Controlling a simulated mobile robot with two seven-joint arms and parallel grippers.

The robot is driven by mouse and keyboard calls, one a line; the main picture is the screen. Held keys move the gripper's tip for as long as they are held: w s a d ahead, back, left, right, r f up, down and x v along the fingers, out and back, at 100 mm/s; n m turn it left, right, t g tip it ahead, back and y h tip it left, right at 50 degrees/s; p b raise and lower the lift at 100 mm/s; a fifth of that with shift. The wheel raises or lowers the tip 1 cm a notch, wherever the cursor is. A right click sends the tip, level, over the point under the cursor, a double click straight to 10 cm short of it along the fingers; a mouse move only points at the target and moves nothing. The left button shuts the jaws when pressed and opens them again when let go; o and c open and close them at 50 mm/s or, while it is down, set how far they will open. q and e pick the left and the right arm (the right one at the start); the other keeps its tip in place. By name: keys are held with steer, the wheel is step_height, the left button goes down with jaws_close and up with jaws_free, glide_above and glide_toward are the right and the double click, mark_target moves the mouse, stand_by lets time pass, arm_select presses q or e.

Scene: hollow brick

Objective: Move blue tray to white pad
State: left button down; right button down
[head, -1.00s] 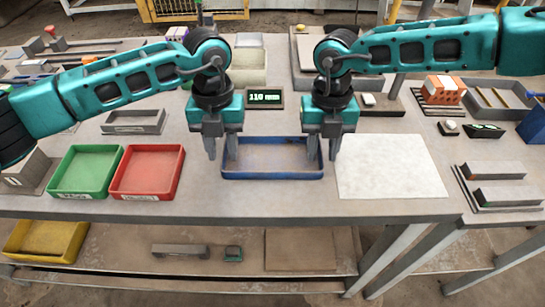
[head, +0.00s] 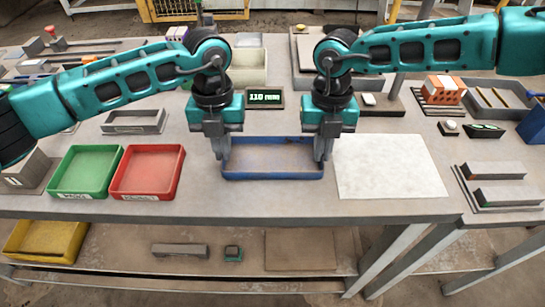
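The blue tray (head: 272,175) is empty and sits on the table in the middle of the head view, just left of the white pad (head: 392,170). The pad is a flat, bare white sheet. My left gripper (head: 222,156) points down at the tray's left wall, its fingers close together around that wall. My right gripper (head: 322,156) points down at the right wall in the same way, near the pad's left edge. The fingers hide parts of both side walls. The tray looks level and I see no gap under it.
A red tray (head: 147,194) and a green tray (head: 85,192) stand left of the blue one. A small display (head: 264,99) stands behind it. Grey blocks (head: 500,172) lie right of the pad. The table's front edge is close in front.

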arm_select(q)
steer(key=shift+r, duration=0.2)
arm_select(e)
steer(key=shift+r, duration=0.2)
stand_by(0.5)
